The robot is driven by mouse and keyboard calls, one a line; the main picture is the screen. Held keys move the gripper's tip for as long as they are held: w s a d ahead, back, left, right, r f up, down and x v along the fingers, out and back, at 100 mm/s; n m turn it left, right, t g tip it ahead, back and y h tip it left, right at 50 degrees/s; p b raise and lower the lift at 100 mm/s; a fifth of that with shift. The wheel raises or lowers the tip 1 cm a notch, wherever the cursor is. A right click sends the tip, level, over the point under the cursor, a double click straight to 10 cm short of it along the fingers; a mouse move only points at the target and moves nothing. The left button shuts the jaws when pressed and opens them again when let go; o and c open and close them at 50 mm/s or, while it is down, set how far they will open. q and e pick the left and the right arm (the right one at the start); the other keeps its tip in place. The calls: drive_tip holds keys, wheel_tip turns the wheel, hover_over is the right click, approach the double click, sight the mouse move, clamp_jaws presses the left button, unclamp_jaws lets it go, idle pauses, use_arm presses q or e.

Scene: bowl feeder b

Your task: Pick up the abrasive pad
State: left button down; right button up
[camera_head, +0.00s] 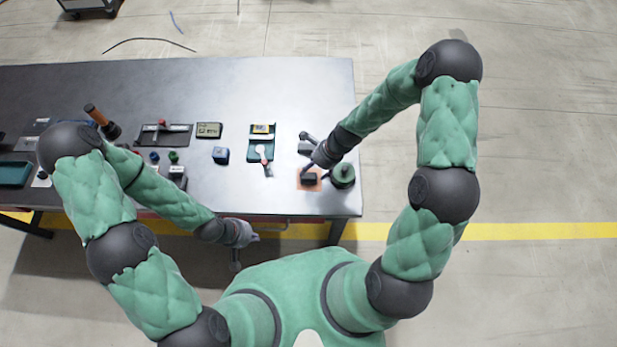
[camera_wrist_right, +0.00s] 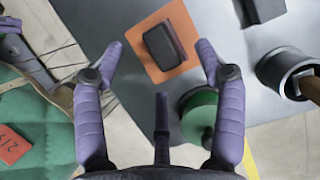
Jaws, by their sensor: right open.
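The abrasive pad appears to be the dark grey block (camera_head: 309,179) lying flat on an orange square (camera_head: 299,185) near the table's front right corner. In the right wrist view the pad (camera_wrist_right: 163,43) lies on the orange square (camera_wrist_right: 180,67), ahead of the fingers. My right gripper (camera_wrist_right: 160,60) is open and empty, its purple fingers spread to either side of the pad's direction, with no visible contact. In the head view the right gripper (camera_head: 306,163) is just above and beside the pad, partly hidden by its wrist. My left gripper (camera_head: 246,248) hangs at the table's front edge; its finger state is unclear.
A green round object (camera_head: 343,174) stands right of the pad, close to the right gripper's finger in the wrist view (camera_wrist_right: 200,115). A dark cup with a wooden handle (camera_wrist_right: 285,70) is nearby. A teal tray (camera_head: 262,152) lies left. The table's front edge is close.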

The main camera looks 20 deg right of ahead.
sight(309, 178)
drive_tip(key=b+x, duration=0.1)
drive_tip(key=x, duration=0.1)
drive_tip(key=s+b+x, duration=0.1)
drive_tip(key=x, duration=0.1)
drive_tip(key=shift+d+f, duration=0.15)
drive_tip(key=shift+f, duration=0.15)
drive_tip(key=shift+w+f+b, duration=0.15)
drive_tip(key=shift+f+b, duration=0.15)
drive_tip(key=c, duration=1.3)
drive_tip(key=shift+o, duration=0.2)
drive_tip(key=shift+r, duration=0.1)
drive_tip(key=shift+r, duration=0.1)
